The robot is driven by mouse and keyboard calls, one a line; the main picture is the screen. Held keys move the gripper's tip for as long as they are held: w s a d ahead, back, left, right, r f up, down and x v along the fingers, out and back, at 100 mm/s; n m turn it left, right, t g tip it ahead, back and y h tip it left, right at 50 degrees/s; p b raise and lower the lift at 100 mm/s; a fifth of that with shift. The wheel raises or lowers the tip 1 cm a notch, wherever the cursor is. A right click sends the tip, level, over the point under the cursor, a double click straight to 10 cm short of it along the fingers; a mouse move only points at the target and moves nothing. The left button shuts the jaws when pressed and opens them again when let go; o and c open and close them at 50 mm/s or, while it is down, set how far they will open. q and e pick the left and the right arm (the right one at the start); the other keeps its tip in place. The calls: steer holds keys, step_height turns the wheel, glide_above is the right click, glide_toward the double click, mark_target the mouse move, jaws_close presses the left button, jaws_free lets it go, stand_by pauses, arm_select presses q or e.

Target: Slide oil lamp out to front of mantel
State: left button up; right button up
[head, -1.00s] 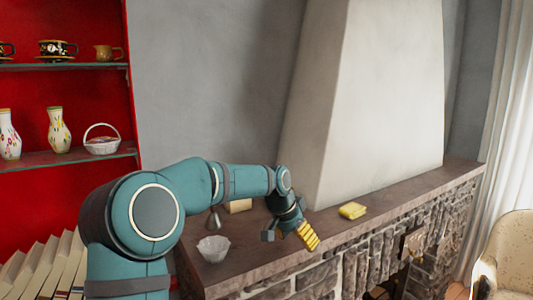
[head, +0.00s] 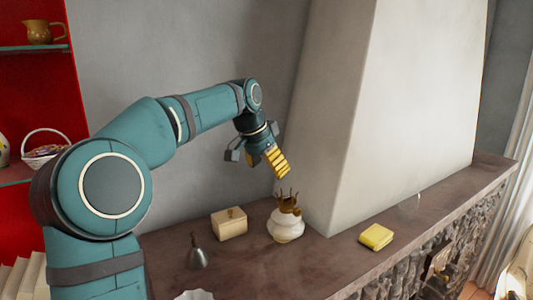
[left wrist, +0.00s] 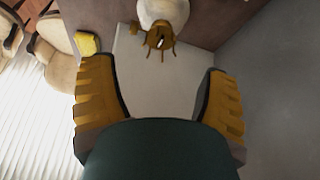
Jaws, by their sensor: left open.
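The oil lamp (head: 286,227) stands upright on the mantel (head: 330,262), close to the base of the chimney breast. It has a round white body and a brass top with thin prongs. My left gripper (head: 277,161), with yellow ribbed fingers, is above the lamp and apart from it. In the left wrist view the fingers (left wrist: 158,100) are wide apart with nothing between them. The lamp (left wrist: 162,14) shows there at the top edge, partly cut off, beyond the fingertips. My right gripper is not in view.
A cream box (head: 229,224) and a grey bell-like object (head: 197,256) stand left of the lamp. A white fluted bowl (head: 194,295) is cut off at the bottom. A yellow block (head: 376,236) lies to the right. The mantel between lamp and front edge looks clear.

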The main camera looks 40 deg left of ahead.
mark_target(281, 203)
arm_select(q)
steer(key=shift+a+r, duration=0.25)
steer(key=shift+r, duration=0.2)
steer(key=shift+s+d, duration=0.1)
steer(key=x, duration=1.4)
steer(key=shift+b, duration=0.35)
jaws_close()
